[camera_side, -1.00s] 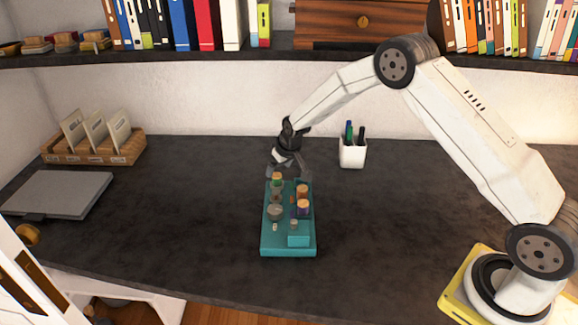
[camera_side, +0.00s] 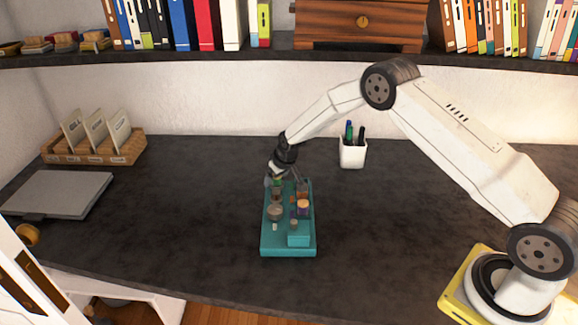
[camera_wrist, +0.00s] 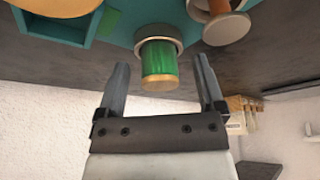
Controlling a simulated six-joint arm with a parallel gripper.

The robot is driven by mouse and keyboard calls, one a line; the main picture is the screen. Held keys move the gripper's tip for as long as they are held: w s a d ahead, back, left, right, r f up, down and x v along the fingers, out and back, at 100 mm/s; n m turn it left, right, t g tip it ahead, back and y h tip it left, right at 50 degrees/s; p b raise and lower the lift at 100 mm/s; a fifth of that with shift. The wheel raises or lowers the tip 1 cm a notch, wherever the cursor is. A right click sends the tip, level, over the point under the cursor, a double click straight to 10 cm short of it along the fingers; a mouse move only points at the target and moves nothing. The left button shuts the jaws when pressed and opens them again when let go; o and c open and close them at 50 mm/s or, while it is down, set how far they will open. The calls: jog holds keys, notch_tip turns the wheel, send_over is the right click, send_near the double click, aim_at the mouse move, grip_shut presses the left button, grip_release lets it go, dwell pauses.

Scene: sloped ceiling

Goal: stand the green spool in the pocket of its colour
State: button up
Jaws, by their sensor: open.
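The green spool (camera_wrist: 158,58) has a pale tan end and rises from a grey ring at the far end of the teal tray (camera_side: 270,245). In the side view only a bit of green (camera_side: 278,181) shows beneath my gripper (camera_side: 288,184). In the wrist view my gripper (camera_wrist: 161,66) is open, with one finger on each side of the green spool and a visible gap on both sides. Whether the ring is a pocket, and its colour, I cannot tell. A teal square-walled compartment (camera_wrist: 75,40) shows at upper left in the wrist view.
A purple spool (camera_side: 303,209) stands on the tray's right part. An orange-brown spool (camera_wrist: 221,26) is close to the right finger in the wrist view. A white pen cup (camera_side: 352,154) stands behind right.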

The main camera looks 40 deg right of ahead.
jog(key=shift+c, duration=0.3)
grip_shut()
jog(key=shift+r, duration=0.2)
jog(key=shift+r, duration=0.4)
jog(key=s+r, duration=1.2)
jog(key=s, duration=0.2)
jog(key=shift+a, duration=0.45)
